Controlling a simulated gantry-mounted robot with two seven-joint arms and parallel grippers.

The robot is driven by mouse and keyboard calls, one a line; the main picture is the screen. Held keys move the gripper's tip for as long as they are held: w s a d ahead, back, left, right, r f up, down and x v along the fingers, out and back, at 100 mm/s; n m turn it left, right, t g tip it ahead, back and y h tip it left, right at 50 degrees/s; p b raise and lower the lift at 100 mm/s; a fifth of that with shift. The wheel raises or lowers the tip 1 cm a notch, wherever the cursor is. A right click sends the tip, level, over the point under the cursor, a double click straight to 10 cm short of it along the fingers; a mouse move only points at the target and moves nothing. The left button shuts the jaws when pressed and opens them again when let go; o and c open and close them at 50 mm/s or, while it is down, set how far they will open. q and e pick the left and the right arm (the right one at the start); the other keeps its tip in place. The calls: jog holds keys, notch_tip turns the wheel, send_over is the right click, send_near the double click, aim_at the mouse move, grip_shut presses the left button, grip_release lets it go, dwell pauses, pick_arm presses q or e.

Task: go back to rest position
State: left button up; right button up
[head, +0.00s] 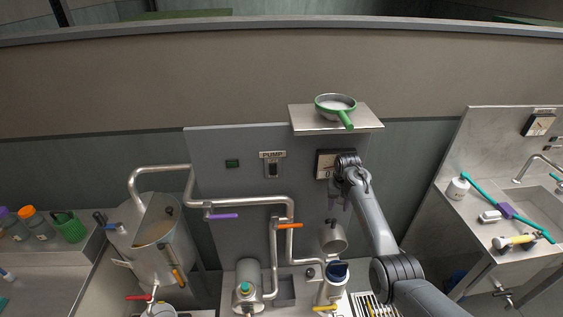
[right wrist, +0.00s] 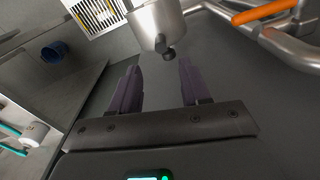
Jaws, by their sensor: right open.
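My right gripper (head: 339,203) hangs in front of the grey panel, just below the dark-framed gauge (head: 325,163). In the right wrist view its two dark purple fingers (right wrist: 157,78) are spread apart with nothing between them. A metal cup-shaped spout (right wrist: 157,22) with a dark knob lies beyond the fingertips there, apart from them. The same spout (head: 333,238) shows below the gripper in the head view. My left gripper is in neither view.
A steel tank (head: 150,258) stands left, a sink counter (head: 480,215) right.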

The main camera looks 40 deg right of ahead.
jog(key=s+a+f+n+t+h, duration=0.1)
jog(key=s+a+f+n, duration=0.2)
jog(key=s+a, duration=0.5)
jog(key=s+a+f+n+t, duration=0.1)
jog(key=s+a+f+n, duration=0.3)
jog(key=a, duration=0.8)
jog(key=s+a+f+n+h, duration=0.1)
jog(key=s+a+n, duration=0.1)
jog(key=s+a, duration=0.65)
jog(key=s+a+r+n+t+y, duration=0.1)
jog(key=s+a+r, duration=0.2)
jog(key=s+a, duration=0.15)
jog(key=s+a+r+n+y, duration=0.1)
jog(key=s+a+r, duration=0.15)
jog(key=a, duration=0.35)
notch_tip(320, 180, up, 15)
jog(key=p, duration=1.5)
notch_tip(320, 180, down, 64)
jog(key=b, duration=6.3)
jog(key=shift+s+a+b, duration=0.15)
jog(key=shift+s+b, duration=0.1)
jog(key=shift+b, duration=0.1)
jog(key=shift+r, duration=0.1)
